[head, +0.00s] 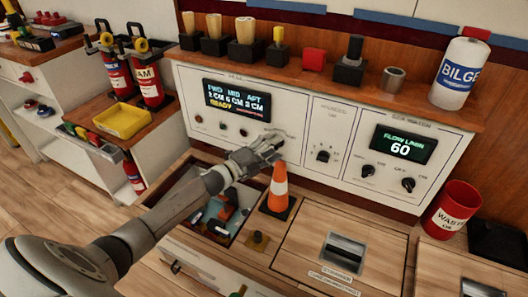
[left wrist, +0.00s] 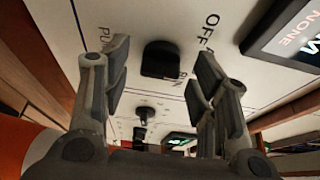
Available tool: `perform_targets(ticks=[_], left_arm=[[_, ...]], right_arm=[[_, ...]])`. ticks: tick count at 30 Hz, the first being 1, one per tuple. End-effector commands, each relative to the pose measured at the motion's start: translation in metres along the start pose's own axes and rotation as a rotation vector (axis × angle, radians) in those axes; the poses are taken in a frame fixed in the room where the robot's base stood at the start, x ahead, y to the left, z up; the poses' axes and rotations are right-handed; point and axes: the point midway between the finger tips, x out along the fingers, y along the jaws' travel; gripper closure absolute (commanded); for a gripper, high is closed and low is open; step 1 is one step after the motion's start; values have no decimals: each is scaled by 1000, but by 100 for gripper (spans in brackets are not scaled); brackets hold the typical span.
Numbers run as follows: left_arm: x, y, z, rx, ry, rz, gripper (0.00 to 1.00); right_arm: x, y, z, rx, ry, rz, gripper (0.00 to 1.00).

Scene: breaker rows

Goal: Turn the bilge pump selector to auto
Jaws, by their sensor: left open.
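My left gripper (head: 274,146) is at the right side of the left white panel in the head view, its fingers spread. In the left wrist view the open fingers (left wrist: 158,85) stand on either side of a black knob (left wrist: 160,60), with a gap on both sides. Lettering beside the knob includes "OFF"; the rest is hard to read. The gripper hides this knob in the head view. The panel's display (head: 237,99) reads FWD, MID, AFT with centimetre values and READY. My right gripper is not in view.
The middle panel has another knob (head: 322,155). The right panel has a flow display (head: 403,144) reading 60 and two knobs. An orange cone (head: 278,187) stands close below my left gripper. An open tool bin (head: 218,222) lies beneath my arm.

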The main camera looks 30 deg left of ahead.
Motion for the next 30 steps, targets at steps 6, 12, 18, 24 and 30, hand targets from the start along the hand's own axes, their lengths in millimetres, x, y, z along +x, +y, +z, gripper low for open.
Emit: perform_targets(ticks=[6, 12, 18, 24, 30], left_arm=[[-22, 2, 0, 0, 0, 3, 46], [-55, 2, 0, 0, 0, 4, 46], [-86, 2, 0, -1, 0, 4, 46], [-109, 1, -1, -1, 1, 2, 46], [-118, 1, 0, 0, 1, 2, 46]], right_arm=[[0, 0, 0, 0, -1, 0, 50], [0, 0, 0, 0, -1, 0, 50], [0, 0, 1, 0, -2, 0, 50], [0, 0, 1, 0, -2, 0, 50], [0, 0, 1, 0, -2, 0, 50]])
